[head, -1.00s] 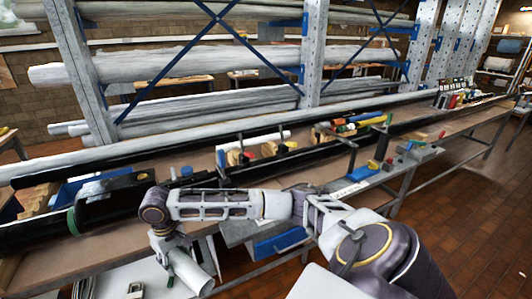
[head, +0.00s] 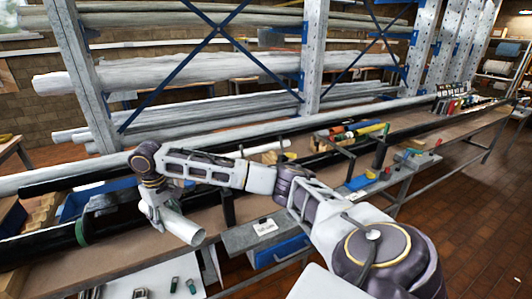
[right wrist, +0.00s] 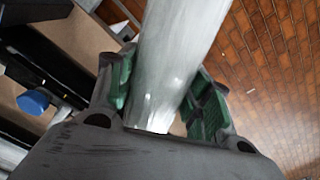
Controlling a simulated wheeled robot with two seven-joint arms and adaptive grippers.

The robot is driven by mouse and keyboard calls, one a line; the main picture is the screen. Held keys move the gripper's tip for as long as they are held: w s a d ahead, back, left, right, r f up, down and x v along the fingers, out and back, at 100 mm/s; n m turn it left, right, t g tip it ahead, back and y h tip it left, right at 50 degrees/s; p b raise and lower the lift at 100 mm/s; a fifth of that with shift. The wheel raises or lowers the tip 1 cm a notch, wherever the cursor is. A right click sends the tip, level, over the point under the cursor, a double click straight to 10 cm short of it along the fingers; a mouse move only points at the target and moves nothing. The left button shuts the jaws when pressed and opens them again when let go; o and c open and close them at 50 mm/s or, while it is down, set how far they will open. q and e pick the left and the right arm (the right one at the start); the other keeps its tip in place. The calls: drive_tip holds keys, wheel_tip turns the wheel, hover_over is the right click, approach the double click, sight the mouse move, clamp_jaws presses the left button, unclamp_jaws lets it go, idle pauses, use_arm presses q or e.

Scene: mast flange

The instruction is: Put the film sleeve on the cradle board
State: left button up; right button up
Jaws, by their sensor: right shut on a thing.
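The film sleeve looks to be the pale grey-white tube (head: 183,228) in my right gripper (head: 158,214). In the head view it slants down to the right, above the bench's near edge. In the right wrist view the tube (right wrist: 172,60) runs between the green-padded fingers of my right gripper (right wrist: 162,88), which are shut around it. A white board (head: 180,272) with several small dark and green items lies low at the lower left; I cannot tell whether it is the cradle board. My left gripper is out of view.
A long brown bench (head: 130,245) carries black half-pipes, tools and coloured parts. A grey drawer unit with a blue drawer (head: 280,250) hangs at its front edge. A rack of long wrapped rolls (head: 180,70) stands behind. The brick floor at right is open.

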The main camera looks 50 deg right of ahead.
sight(178, 215)
drive_tip(key=n, duration=0.2)
drive_tip(key=d+n, duration=0.1)
drive_tip(key=shift+w+r, duration=0.2)
drive_tip(key=shift+w, duration=0.05)
drive_tip(key=n, duration=0.2)
drive_tip(key=d+n, duration=0.1)
drive_tip(key=shift+f+n, duration=0.35)
drive_tip(key=shift+n, duration=0.05)
drive_tip(key=n, duration=0.3)
drive_tip(key=shift+s+d+f+n, duration=0.15)
drive_tip(key=shift+d+f+n, duration=0.1)
drive_tip(key=shift+d+n, duration=0.05)
drive_tip(key=n, duration=0.3)
drive_tip(key=shift+s+d+f+n, duration=0.15)
drive_tip(key=shift+d+n, duration=0.1)
drive_tip(key=shift+n, duration=0.15)
drive_tip(key=n, duration=0.4)
drive_tip(key=shift+d, duration=0.1)
drive_tip(key=n, duration=0.3)
drive_tip(key=shift+s+f+n, duration=0.1)
drive_tip(key=shift+s+n, duration=0.1)
drive_tip(key=shift+n, duration=0.2)
drive_tip(key=n, duration=0.4)
drive_tip(key=shift+s+n, duration=0.1)
drive_tip(key=shift+n, duration=1.2)
drive_tip(key=shift+n, duration=0.5)
